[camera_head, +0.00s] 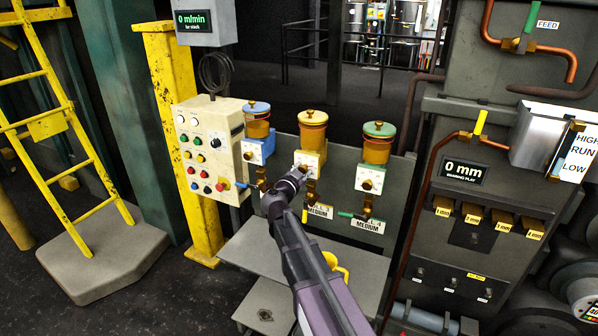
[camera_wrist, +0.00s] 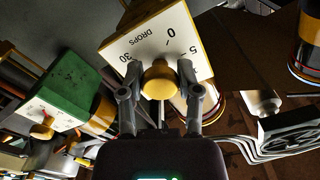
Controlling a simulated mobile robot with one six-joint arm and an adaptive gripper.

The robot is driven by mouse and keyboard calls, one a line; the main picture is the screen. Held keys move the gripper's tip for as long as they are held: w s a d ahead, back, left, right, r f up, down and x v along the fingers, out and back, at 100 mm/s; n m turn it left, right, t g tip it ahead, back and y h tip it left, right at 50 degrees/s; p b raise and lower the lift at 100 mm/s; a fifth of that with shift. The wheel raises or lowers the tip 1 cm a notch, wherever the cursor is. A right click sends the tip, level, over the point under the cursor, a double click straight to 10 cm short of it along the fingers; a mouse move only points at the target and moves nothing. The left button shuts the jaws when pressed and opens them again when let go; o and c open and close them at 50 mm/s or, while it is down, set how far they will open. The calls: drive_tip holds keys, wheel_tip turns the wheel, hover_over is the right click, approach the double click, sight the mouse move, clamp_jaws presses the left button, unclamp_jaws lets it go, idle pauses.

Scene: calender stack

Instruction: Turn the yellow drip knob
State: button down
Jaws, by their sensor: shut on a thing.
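The yellow drip knob (camera_wrist: 160,80) sits in front of a white dial plate (camera_wrist: 150,45) marked DROPS, with 0, 5 and 30 showing. My gripper (camera_wrist: 158,88) has one finger on each side of the knob and is shut on it. In the head view my gripper (camera_head: 297,178) reaches the front of the middle oiler (camera_head: 312,132), which has a yellow lid. The knob itself is hidden behind my gripper there. The dial appears upside down in the wrist view.
A blue-lidded oiler (camera_head: 257,122) stands to the left and a green-lidded oiler (camera_head: 377,145) to the right. A cream control box (camera_head: 210,150) with buttons is further left.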

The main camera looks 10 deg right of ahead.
drive_tip(key=shift+w+a+m, duration=0.1)
drive_tip(key=shift+a+m, duration=0.05)
drive_tip(key=shift+m, duration=1.55)
drive_tip(key=shift+c, duration=1.5)
unclamp_jaws()
drive_tip(key=v, duration=1.2)
